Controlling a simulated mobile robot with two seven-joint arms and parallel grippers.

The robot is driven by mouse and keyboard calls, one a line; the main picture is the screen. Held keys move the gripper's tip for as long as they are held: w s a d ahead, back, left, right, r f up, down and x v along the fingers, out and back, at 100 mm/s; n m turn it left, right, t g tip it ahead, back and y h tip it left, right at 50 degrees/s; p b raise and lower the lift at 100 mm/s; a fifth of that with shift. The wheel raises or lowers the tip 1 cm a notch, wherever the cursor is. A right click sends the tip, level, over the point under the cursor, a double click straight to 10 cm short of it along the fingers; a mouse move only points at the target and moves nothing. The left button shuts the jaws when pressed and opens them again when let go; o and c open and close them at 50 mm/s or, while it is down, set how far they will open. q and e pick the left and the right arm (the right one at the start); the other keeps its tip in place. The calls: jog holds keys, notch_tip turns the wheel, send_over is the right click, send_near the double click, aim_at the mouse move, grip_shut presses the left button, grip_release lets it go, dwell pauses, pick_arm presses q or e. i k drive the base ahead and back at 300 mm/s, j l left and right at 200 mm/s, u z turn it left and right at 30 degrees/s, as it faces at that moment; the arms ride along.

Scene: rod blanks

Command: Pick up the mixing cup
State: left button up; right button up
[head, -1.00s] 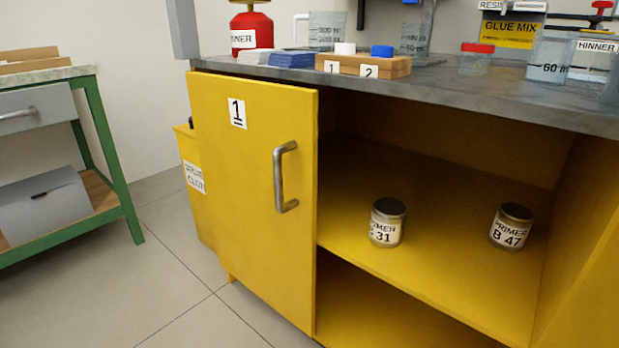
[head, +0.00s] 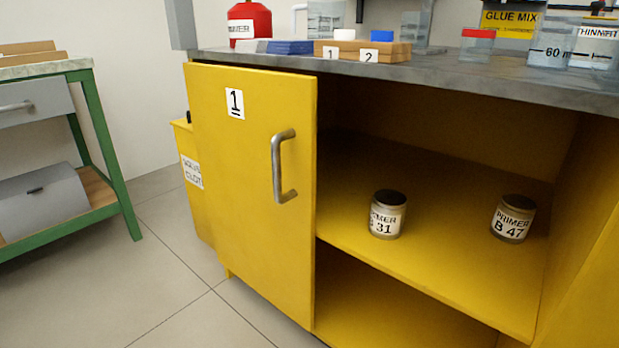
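A clear cup marked "60 m" (head: 555,48) stands on the grey worktop at the upper right; it looks like the mixing cup. A clear jug with graduation marks (head: 326,18) stands farther left at the back of the worktop, also cut off at the top. Neither of my grippers is in view.
The yellow cabinet has door 1 (head: 250,200) on the left and an open bay with primer jars B 31 (head: 387,216) and B 47 (head: 513,220). A wooden block (head: 390,53) and red-lidded jar (head: 477,45) stand on the worktop (head: 440,72).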

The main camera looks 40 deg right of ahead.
aim_at(477, 44)
jog(key=k, duration=1)
